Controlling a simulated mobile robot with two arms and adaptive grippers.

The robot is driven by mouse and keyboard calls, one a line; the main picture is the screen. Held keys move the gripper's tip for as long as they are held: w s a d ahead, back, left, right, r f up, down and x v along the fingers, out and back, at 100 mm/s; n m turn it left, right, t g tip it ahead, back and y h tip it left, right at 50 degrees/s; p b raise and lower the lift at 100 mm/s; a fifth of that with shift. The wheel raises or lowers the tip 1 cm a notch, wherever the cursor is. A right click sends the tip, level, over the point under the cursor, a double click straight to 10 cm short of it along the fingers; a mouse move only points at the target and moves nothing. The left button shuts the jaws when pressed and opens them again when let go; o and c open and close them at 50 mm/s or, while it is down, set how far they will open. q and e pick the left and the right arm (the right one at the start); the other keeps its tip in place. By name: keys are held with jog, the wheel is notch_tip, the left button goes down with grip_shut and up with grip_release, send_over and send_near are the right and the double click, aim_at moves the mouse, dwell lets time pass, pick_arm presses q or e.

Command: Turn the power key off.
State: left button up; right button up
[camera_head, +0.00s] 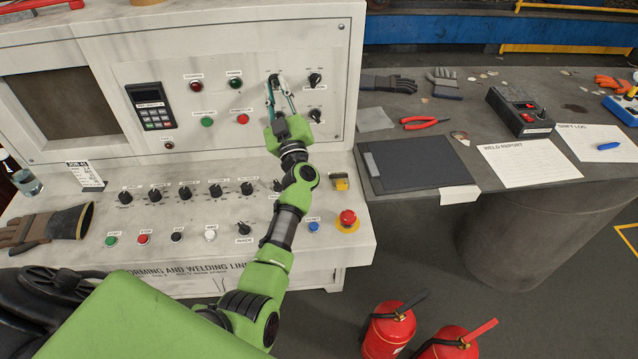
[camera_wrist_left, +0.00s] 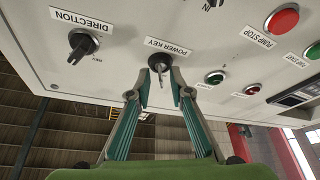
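The power key (camera_wrist_left: 160,64) sits in its black switch under the POWER KEY label (camera_wrist_left: 168,47) in the left wrist view, which shows the panel upside down. My left gripper (camera_wrist_left: 160,80) is right at it, one finger on each side. A gap shows between the fingertips and the key, so the fingers look open; contact is hard to tell. In the head view my left gripper (camera_head: 277,82) reaches the upper panel and largely hides the key. My right gripper is not in view.
The DIRECTION knob (camera_wrist_left: 82,44) is beside the key. The red pump stop button (camera_wrist_left: 282,20) is on the same panel. On the lower console are several knobs and a red emergency button (camera_head: 347,217). A dark table (camera_head: 400,187) with gloves and papers stands at the right.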

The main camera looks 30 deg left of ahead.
pick_arm(q)
jog(key=m+t+h, duration=0.1)
jog(key=m, duration=0.2)
jog(key=m+t+h, duration=0.1)
jog(key=m, duration=0.2)
jog(key=m+t+h, duration=0.1)
jog(key=m, duration=0.2)
jog(key=shift+s+a+h+p, duration=0.2)
jog(key=shift+h+p, duration=0.1)
jog(key=shift+h, duration=0.1)
jog(key=m+h, duration=0.1)
jog(key=m, duration=0.2)
jog(key=m+t+h+p, duration=0.1)
jog(key=m+h, duration=0.1)
jog(key=m, duration=0.2)
jog(key=shift+r+h, duration=0.1)
jog(key=shift+h, duration=0.2)
jog(key=f+b+v, duration=0.1)
jog(key=b+v, duration=0.1)
jog(key=v, duration=1.2)
jog(key=shift+s+d+f+m+g+h, duration=0.85)
jog(key=shift+d+f+h, duration=0.95)
jog(key=shift+d, duration=1.25)
jog(key=shift+s+d+f+m+g+h, duration=0.85)
jog(key=shift+d+f+h, duration=1)
jog(key=shift+d, duration=1.2)
jog(key=shift+s+d+f+m+g+h, duration=0.75)
jog(key=shift+d+f+h, duration=1.05)
jog(key=shift+d, duration=1.25)
